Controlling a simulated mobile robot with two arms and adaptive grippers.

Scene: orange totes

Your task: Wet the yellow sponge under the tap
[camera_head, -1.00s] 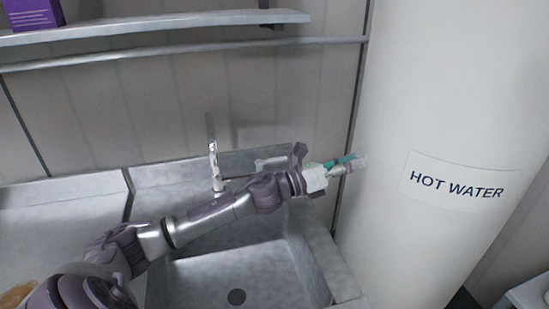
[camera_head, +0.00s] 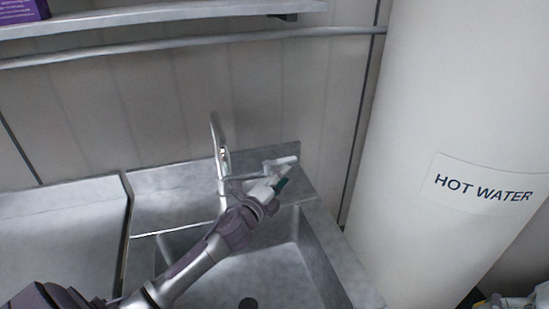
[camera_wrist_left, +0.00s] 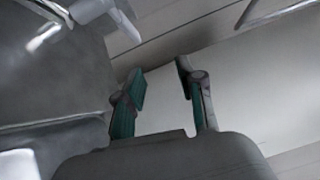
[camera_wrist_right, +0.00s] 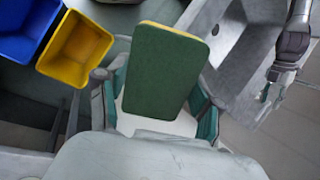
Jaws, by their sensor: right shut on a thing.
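The tap (camera_head: 221,165) stands at the back of the metal sink (camera_head: 337,270), with a pale horizontal bar (camera_head: 282,161) to its right. My left gripper (camera_head: 281,184) is just right of the tap, above the sink's back edge and close below the bar. In the left wrist view my left fingers (camera_wrist_left: 162,76) are apart with nothing between them. My right gripper (camera_wrist_right: 153,105) is shut on the sponge (camera_wrist_right: 168,72), which shows a dark green face and a yellow edge. The right gripper and sponge are outside the head view.
A white tank (camera_head: 440,110) labelled HOT WATER stands right of the sink. A shelf (camera_head: 160,18) and a rail (camera_head: 200,45) run along the wall above. In the right wrist view a yellow bin (camera_wrist_right: 75,50) and a blue bin (camera_wrist_right: 22,30) stand at upper left.

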